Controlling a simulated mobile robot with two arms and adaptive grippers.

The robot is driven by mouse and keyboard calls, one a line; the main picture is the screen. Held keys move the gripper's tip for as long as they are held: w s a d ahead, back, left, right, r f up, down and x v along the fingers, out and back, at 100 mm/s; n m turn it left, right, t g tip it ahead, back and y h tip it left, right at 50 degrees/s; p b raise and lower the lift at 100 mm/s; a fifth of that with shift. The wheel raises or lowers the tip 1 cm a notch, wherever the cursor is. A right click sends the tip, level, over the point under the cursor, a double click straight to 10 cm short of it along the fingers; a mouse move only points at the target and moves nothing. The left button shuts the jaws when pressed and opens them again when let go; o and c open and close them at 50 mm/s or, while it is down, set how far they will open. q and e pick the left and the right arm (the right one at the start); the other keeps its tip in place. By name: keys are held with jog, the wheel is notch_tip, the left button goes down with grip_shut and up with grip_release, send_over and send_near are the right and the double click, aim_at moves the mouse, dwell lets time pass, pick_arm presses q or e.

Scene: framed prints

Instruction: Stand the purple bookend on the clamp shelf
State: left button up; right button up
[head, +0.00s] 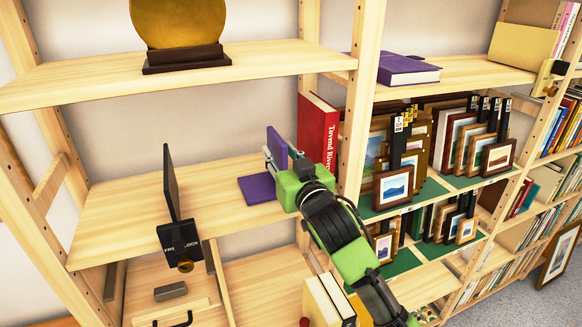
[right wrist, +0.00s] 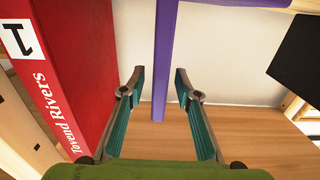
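The purple bookend (head: 257,190) is L-shaped. Its base lies flat on the middle wooden shelf (head: 125,205), and its upright plate (head: 277,147) stands near the red book. A black lever-like mechanism (head: 180,240) marked with "FREE" and "LOCK" is at this shelf's front edge, with a tall black plate (head: 171,182) standing behind it. My right gripper (head: 279,158) is at the bookend's upright. In the right wrist view its fingers (right wrist: 158,82) are open, and the purple upright (right wrist: 164,60) appears between them with gaps on both sides. My left gripper is out of view.
A red book (head: 318,135) stands just right of the bookend, close to my right gripper. A wooden post (head: 362,90) separates this bay from the framed prints (head: 394,187). A gold disc (head: 178,22) stands on the shelf above. The middle shelf's left part is mostly bare.

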jog(key=v, duration=1)
jog(key=shift+r, duration=0.25)
